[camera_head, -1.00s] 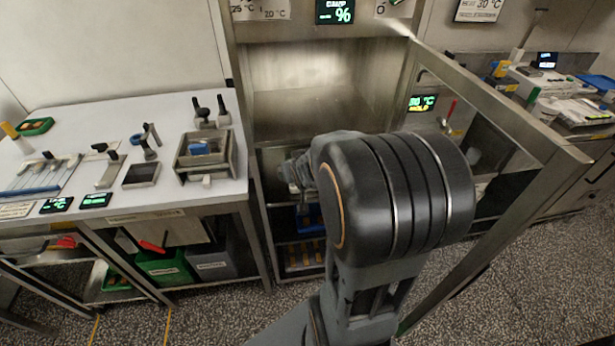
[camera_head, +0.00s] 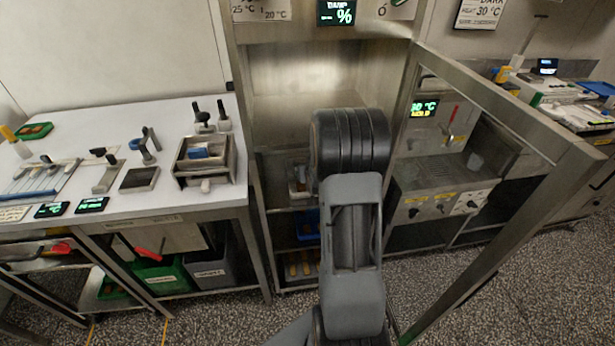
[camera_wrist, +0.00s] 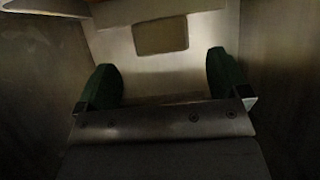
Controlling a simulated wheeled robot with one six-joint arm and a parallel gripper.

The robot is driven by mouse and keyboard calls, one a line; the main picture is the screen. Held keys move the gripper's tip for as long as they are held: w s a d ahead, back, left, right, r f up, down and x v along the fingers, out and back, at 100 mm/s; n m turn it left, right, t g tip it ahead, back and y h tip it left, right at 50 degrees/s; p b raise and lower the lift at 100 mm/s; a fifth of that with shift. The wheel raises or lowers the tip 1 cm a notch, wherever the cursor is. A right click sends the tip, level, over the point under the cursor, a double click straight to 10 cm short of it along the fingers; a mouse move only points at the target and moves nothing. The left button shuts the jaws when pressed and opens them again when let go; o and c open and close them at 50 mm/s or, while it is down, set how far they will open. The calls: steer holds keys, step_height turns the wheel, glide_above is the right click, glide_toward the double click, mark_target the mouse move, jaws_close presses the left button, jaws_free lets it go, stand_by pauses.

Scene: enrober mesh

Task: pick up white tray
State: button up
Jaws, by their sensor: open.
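I cannot pick out a white tray for certain. A small pale container (camera_head: 299,188) with something brown in it stands on a shelf of the steel cabinet, just left of my arm and partly hidden by it. My gripper is hidden behind my arm in the head view. In the wrist view my gripper (camera_wrist: 164,78) is open, its two dark green fingers wide apart with nothing held between them. Beyond the fingers are dim steel walls and a pale surface with a tan rectangle (camera_wrist: 160,36).
The steel cabinet (camera_head: 285,90) is open at the front, with lower shelves holding a blue bin (camera_head: 307,226). A metal door frame (camera_head: 520,110) stands out on the right. A white worktable (camera_head: 180,115) with tools is on the left. Speckled floor is clear at right.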

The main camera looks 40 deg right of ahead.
steer(key=shift+p+x, duration=0.3)
steer(key=shift+x, duration=2.25)
steer(key=shift+a, duration=0.15)
steer(key=shift+c, duration=0.2)
steer(key=c, duration=1.5)
